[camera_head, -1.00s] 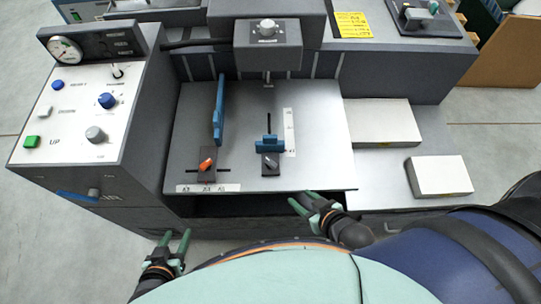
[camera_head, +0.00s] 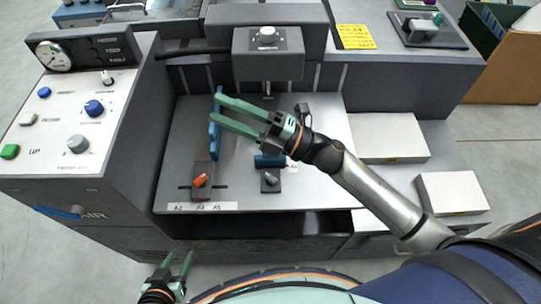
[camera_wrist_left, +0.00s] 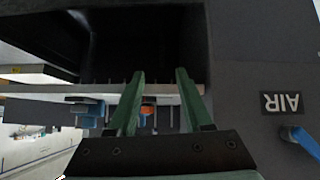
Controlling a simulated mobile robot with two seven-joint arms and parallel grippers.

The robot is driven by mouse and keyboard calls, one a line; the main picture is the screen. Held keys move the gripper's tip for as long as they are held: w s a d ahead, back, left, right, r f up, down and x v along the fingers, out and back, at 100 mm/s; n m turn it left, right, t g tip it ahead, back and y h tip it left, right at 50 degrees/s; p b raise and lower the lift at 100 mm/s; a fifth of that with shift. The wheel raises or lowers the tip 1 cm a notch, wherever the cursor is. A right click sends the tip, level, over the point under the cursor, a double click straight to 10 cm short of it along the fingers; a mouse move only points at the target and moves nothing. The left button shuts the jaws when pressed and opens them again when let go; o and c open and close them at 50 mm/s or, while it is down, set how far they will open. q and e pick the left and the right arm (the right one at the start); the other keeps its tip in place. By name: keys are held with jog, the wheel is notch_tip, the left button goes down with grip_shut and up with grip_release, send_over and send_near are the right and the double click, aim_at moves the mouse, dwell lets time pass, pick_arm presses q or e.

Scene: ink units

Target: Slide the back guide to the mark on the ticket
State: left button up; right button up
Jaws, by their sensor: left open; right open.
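The back guide (camera_head: 268,161) is a low blue block with a dark, pale-levered base on the metal tray (camera_head: 320,190); my right arm partly covers it and hides its slot and scale. The yellow ticket (camera_head: 355,37) lies on the machine top; its writing is too small to read surely. My right gripper (camera_head: 215,108) is open and empty over the tray, its fingers pointing left across the tall blue side guide (camera_head: 214,143). My left gripper (camera_head: 178,258) is open and empty, low before the machine; its fingers also show in the left wrist view (camera_wrist_left: 160,75).
The side guide's orange lever (camera_head: 201,180) stands behind a size strip (camera_head: 202,207). A control panel (camera_head: 60,125) is at the left. A grey knob housing (camera_head: 267,55) overhangs the tray's back. Two white paper stacks (camera_head: 390,138) (camera_head: 453,193) lie at the right.

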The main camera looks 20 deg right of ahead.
jog(key=s+a+f+n+g+b, duration=0.1)
jog(key=s+a+n+g+b, duration=0.15)
jog(key=n+g, duration=0.8)
jog(key=n+h+b, duration=0.6)
jog(key=n+h, duration=0.6)
jog(key=h, duration=0.2)
send_over(271, 171)
jog(key=w, duration=0.2)
jog(key=f, duration=2.1)
jog(key=shift+d, duration=0.25)
grip_shut()
jog(key=shift+w+r, duration=0.1)
